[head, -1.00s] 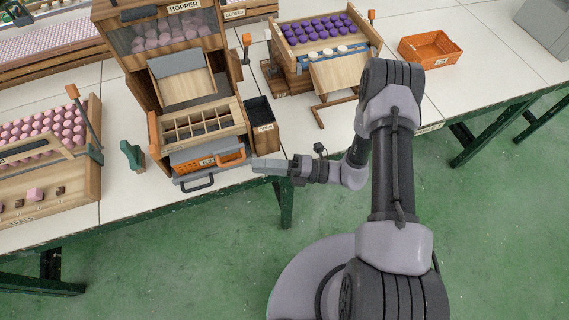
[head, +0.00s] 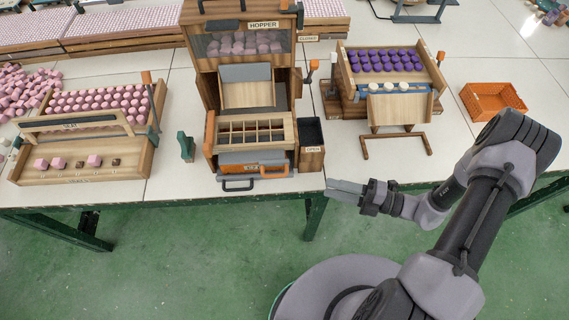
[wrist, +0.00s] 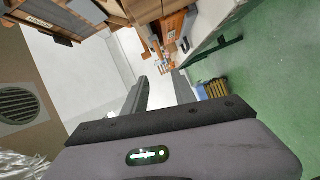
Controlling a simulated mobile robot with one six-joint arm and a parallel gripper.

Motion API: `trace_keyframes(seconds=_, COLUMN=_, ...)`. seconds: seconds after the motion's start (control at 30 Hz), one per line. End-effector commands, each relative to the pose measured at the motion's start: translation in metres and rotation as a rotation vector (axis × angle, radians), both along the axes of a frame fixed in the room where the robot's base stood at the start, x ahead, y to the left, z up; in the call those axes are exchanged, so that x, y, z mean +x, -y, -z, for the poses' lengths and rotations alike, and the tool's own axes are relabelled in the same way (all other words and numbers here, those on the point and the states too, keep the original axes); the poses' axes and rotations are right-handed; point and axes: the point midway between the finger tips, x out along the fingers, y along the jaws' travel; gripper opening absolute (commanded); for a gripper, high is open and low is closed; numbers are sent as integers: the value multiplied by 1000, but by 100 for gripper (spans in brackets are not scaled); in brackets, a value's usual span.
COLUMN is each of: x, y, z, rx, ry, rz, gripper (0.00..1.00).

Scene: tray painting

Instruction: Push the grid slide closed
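The hopper station (head: 202,75) stands near the table's front edge. At its front is a wooden frame divided into cells (head: 290,128). A dark handle (head: 238,188) sits lower. My gripper (head: 333,188) is right of the orange handle, apart from it, by the table's front edge. In the wrist view its fingers (wrist: 160,88) stand apart with nothing between them.
A dark bin (head: 311,133) stands right of the frame and a green post (head: 186,147) left of it. A pink-piece station (head: 130,160) is at left. A purple-piece station (head: 433,85) and an orange crate (head: 493,101) are at right. Green floor is open in front.

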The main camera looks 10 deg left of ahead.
Motion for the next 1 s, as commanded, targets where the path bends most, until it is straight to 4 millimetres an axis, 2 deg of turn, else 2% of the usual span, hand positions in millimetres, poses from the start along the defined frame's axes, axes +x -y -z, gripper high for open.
trace_keyframes(seconds=0.07, x=-2, y=-6, z=0, rx=-4, ry=-26, rz=-3, gripper=33)
trace_keyframes(seconds=0.13, x=0, y=-20, z=5, rx=-3, ry=-24, rz=-5, gripper=33)
trace_keyframes(seconds=0.4, x=11, y=-99, z=13, rx=-4, ry=-23, rz=-8, gripper=33)
trace_keyframes(seconds=0.6, x=19, y=-144, z=16, rx=-4, ry=-21, rz=-4, gripper=33)
trace_keyframes(seconds=0.8, x=23, y=-166, z=17, rx=-3, ry=-21, rz=-2, gripper=33)
trace_keyframes(seconds=1.0, x=24, y=-170, z=17, rx=-4, ry=-21, rz=0, gripper=33)
